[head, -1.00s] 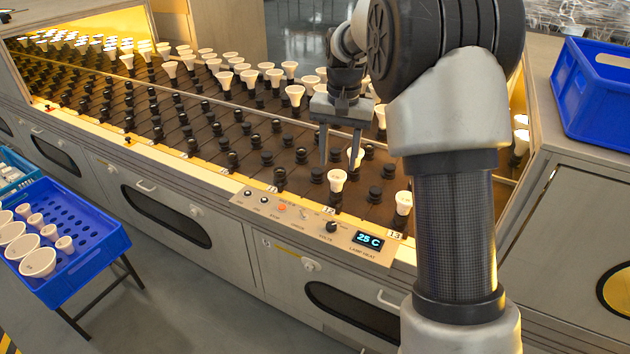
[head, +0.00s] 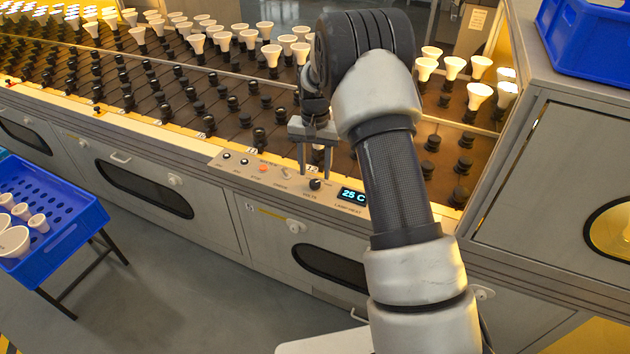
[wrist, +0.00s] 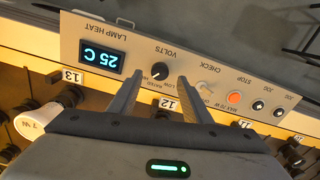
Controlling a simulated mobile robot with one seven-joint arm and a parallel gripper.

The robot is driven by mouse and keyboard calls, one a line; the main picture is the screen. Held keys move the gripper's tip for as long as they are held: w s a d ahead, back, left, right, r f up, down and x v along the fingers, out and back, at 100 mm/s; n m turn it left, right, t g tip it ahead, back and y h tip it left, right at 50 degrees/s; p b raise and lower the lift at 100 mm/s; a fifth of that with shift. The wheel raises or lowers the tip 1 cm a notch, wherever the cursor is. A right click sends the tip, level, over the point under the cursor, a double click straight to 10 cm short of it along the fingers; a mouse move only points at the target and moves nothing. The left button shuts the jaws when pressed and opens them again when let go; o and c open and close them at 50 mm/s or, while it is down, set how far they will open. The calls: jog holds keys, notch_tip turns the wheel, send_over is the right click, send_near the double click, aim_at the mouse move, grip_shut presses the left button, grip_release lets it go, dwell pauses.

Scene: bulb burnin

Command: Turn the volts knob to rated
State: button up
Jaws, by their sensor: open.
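The volts knob (head: 315,184) is a small black round knob on the sloping control panel, left of the lamp heat display (head: 352,195), which reads 25 C. In the wrist view the volts knob (wrist: 160,71) appears upside down, with low, rated and max lettering around it; its exact pointer setting is too small to be sure of. My gripper (head: 315,172) is open, its two fingers pointing down at the panel.
The panel also has an orange stop button (wrist: 234,97), black jog knobs (wrist: 258,105) and a check switch (wrist: 204,87). Behind it stands the rack (head: 180,85) of sockets, some with white bulbs. Blue crates are at the left (head: 60,235) and upper right (head: 590,45).

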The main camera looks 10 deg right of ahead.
aim_at(315, 182)
jog(key=shift+f, duration=2.05)
jog(key=c, duration=1.1)
jog(key=shift+o, duration=0.2)
jog(key=n, duration=0.4)
jog(key=shift+n+p, duration=0.4)
jog(key=shift+n, duration=1.4)
